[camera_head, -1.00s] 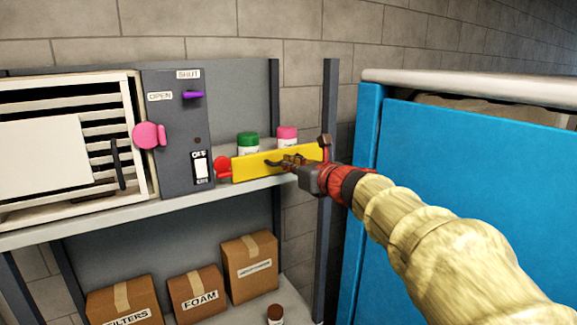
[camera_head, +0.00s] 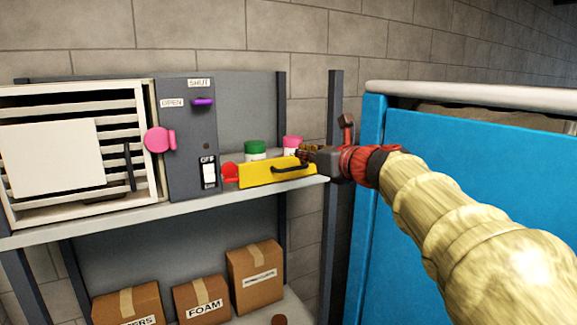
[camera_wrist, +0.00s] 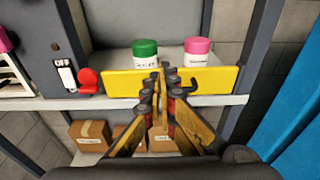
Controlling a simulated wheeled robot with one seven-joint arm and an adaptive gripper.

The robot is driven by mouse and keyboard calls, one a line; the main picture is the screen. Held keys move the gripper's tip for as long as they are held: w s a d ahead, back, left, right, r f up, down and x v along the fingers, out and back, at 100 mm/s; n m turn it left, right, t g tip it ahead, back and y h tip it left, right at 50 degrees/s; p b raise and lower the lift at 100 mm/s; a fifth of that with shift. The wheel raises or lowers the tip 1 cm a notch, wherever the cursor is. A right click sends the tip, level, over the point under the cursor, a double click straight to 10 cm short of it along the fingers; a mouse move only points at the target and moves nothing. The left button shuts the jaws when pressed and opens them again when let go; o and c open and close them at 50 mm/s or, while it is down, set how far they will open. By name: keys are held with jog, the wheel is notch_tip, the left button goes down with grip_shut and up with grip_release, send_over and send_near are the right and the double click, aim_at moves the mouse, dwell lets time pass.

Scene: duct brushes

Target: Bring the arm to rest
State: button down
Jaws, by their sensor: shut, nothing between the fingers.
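My gripper (camera_head: 308,152) is at the right end of the upper shelf, in front of the yellow panel's right part. In the wrist view my gripper (camera_wrist: 161,72) has its fingertips together, with nothing between them. The yellow panel (camera_head: 255,176) with a dark handle stands along the shelf's front edge, with a red knob (camera_head: 230,172) at its left end. My arm (camera_head: 450,215), in a pale yellow sleeve, reaches in from the lower right. Whether the fingers touch the panel or its handle I cannot tell.
A green-lidded jar (camera_wrist: 145,54) and a pink-lidded jar (camera_wrist: 197,52) stand behind the panel. A grey switch box (camera_head: 187,140) and louvred vent (camera_head: 115,180) are at left. A blue cabinet (camera_head: 480,170) stands close on the right. Cardboard boxes (camera_head: 255,280) sit below.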

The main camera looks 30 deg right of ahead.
jog(key=shift+w, duration=0.1)
jog(key=s+a+f+n+g+b, duration=0.3)
jog(key=s+a+f+n+b, duration=0.3)
jog(key=f, duration=1.4)
jog(key=s+a+f+n+g+b, duration=0.4)
jog(key=s+a+f+n+b, duration=0.2)
jog(key=s+f+n+b, duration=0.5)
jog(key=s+a+f+n+g+b, duration=0.3)
jog(key=s+f+n, duration=1.1)
jog(key=f, duration=1.5)
jog(key=a+n+b, duration=0.3)
jog(key=n+b, duration=0.1)
jog(key=b, duration=0.2)
jog(key=shift+s+a+f+n+g+h+b, duration=0.2)
jog(key=shift+s+n+g+h+b, duration=0.1)
jog(key=shift+g, duration=0.1)
jog(key=c, duration=2.6)
grip_release()
